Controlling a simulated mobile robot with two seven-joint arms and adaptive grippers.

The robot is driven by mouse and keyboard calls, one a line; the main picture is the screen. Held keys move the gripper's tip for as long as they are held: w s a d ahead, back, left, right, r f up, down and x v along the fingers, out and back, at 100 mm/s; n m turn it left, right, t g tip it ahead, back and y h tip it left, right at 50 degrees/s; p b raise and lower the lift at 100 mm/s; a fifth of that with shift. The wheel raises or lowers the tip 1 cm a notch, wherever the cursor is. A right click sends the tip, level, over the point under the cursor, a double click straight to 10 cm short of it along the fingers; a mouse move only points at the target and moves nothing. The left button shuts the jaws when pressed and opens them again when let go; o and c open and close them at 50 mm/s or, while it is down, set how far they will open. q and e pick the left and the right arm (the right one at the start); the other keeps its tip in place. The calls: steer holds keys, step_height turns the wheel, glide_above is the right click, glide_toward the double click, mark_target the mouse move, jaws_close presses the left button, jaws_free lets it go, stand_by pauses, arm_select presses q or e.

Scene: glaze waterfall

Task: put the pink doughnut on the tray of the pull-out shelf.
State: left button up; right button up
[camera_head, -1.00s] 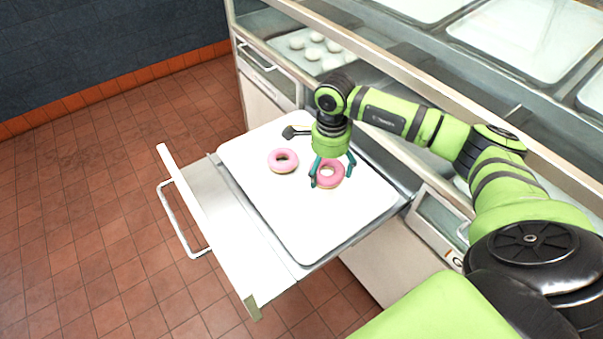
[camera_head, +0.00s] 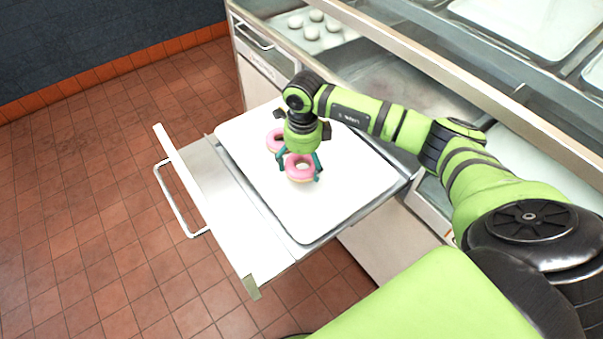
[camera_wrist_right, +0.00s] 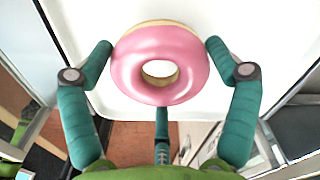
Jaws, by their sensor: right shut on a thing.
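A pink-glazed doughnut (camera_head: 299,177) is between the fingers of my right gripper (camera_head: 300,170), which is shut on it. It shows large in the right wrist view (camera_wrist_right: 130,68), with a finger at each side and a third finger below. It is over the white tray (camera_head: 330,205) of the pull-out shelf (camera_head: 222,215); whether it touches the tray I cannot tell. A second pink doughnut (camera_head: 270,141) lies on the tray just behind and left of the gripper, partly hidden by my wrist. My left gripper is not in view.
The shelf is pulled out over the red tiled floor (camera_head: 90,220), with a handle (camera_head: 176,205) on its front. A counter behind holds a tray with several pale dough balls (camera_head: 313,32). The tray's front part is bare.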

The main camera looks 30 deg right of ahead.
mark_target(302, 174)
step_height(302, 174, down, 4)
steer(key=b, duration=0.2)
steer(key=shift+a+b, duration=0.15)
steer(key=shift+b, duration=0.2)
steer(key=shift+f, duration=0.2)
steer(key=shift+r, duration=0.1)
steer(key=shift+f, duration=0.2)
steer(key=o, duration=0.9)
steer(key=shift+r, duration=0.1)
